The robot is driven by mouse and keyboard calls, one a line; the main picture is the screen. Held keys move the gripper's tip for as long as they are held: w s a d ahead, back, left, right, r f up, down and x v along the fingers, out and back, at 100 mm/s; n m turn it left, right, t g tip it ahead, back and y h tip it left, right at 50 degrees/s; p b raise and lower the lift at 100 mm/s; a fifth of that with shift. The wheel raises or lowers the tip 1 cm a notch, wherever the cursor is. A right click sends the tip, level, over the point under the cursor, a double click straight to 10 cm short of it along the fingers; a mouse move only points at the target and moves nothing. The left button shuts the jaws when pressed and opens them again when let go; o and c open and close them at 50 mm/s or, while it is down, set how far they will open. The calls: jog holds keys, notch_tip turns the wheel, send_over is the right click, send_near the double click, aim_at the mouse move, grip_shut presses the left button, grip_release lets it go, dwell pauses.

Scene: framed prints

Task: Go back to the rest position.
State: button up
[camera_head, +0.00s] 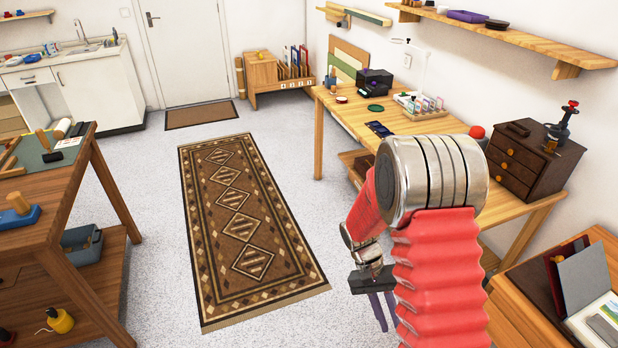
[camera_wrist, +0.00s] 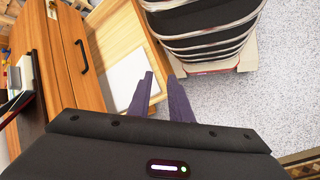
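My gripper (camera_head: 384,312) hangs low in the head view, fingers pointing down, to the right of the patterned rug and in front of the workbench. In the wrist view its two purple-grey fingers (camera_wrist: 160,78) stand a little apart with nothing held between them. My red-sleeved arm (camera_head: 440,270) reaches out in the right half of the head view and hides part of the bench front. Beyond the fingers in the wrist view is a pulled-out wooden drawer (camera_wrist: 113,40) with a white sheet (camera_wrist: 132,78) lying in it.
A wooden cabinet (camera_wrist: 38,38) with a dark handle borders the drawer. My tracked base shows beside it. The workbench (camera_head: 345,112) runs along the right wall, with a dark drawer box (camera_head: 535,158) on it. Another bench (camera_head: 62,185) stands left. The rug (camera_head: 240,220) lies on clear floor between.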

notch_tip(320, 180, up, 18)
jog(key=s+a+n+t+y, duration=0.1)
jog(key=a+t+y, duration=0.1)
jog(key=t, duration=0.3)
jog(key=s+a+r+n+t+y, duration=0.1)
jog(key=s+r+t, duration=0.2)
jog(key=r, duration=0.4)
jog(key=s+a+r+n+t+y, duration=0.1)
jog(key=s+r+t, duration=0.2)
jog(key=s+r, duration=0.3)
jog(key=shift+s+a+r+n+t, duration=0.3)
jog(key=shift+a+r+t, duration=0.1)
jog(key=shift+r, duration=0.05)
jog(key=shift+s, duration=0.1)
